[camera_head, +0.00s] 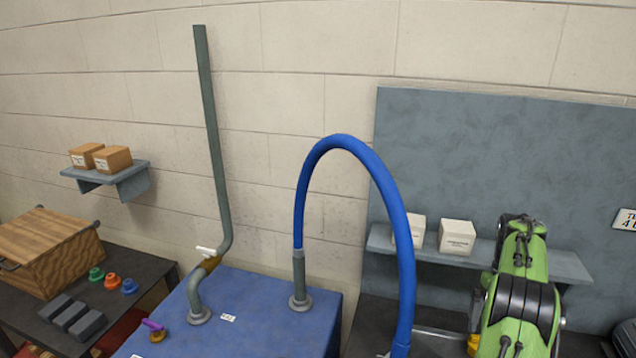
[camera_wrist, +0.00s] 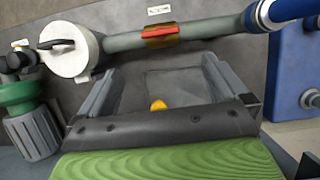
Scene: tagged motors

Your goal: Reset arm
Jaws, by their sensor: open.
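My green and black arm (camera_head: 520,290) rises at the right of the head view, in front of the grey panel and a shelf. The bottom picture edge cuts it off, and I cannot make out my gripper in that view. In the wrist view my gripper (camera_wrist: 160,70) is open, with its two grey fingers wide apart. No object is held between them. A small yellow thing (camera_wrist: 158,105) shows between the fingers, near the dark palm edge. A grey pipe (camera_wrist: 185,35) runs across just beyond the fingertips; I cannot tell the gap.
A blue cabinet (camera_head: 250,310) bears a tall grey pipe (camera_head: 212,130) and a blue hose (camera_head: 345,145). White boxes (camera_head: 457,237) sit on the shelf (camera_head: 560,262) beside my arm. A green and grey motor (camera_wrist: 32,125) stands left in the wrist view. The upper wall is clear.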

